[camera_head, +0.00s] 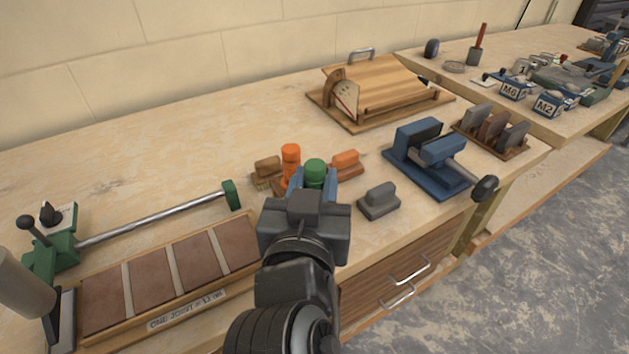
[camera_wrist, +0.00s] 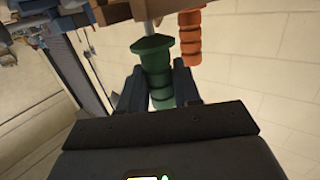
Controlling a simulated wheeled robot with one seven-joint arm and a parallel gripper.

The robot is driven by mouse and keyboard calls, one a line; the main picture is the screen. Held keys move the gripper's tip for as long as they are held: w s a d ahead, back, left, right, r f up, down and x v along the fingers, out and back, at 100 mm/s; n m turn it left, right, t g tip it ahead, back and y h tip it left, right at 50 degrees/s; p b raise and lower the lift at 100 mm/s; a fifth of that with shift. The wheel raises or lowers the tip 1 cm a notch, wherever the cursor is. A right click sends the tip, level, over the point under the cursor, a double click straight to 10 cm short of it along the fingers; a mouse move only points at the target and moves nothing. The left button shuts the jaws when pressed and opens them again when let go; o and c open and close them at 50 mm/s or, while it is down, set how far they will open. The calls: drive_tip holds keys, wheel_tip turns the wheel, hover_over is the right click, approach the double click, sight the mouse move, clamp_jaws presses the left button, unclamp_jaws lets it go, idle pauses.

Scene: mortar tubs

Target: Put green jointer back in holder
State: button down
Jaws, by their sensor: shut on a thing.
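The green jointer shows its ribbed green handle (camera_head: 315,170) above my gripper (camera_head: 314,186) in the head view. In the wrist view my gripper (camera_wrist: 159,88) is shut on the green handle (camera_wrist: 153,62), with one finger on each side. A short pale shaft runs from the handle's collar toward a brown wooden block, likely the holder (camera_wrist: 207,12). Whether the shaft is in the holder or only in front of it, I cannot tell. An orange-handled tool (camera_head: 290,162) stands upright just left of the green one; its handle also shows in the wrist view (camera_wrist: 190,38).
A wooden-backed brush (camera_head: 267,170) and an orange block (camera_head: 346,163) flank the handles. A grey float (camera_head: 379,201) lies to the right, near the bench's front edge. A brick tray (camera_head: 185,322) and a green-ended clamp bar (camera_head: 155,217) are left. The back left bench is clear.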

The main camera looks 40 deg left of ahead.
idle(0.3)
drive_tip(key=shift+f+b, duration=0.75)
drive_tip(key=shift+f, duration=0.1)
drive_tip(key=c, duration=0.7)
unclamp_jaws()
drive_tip(key=shift+o, duration=0.4)
drive_tip(key=o, duration=0.4)
drive_tip(key=shift+r, duration=0.1)
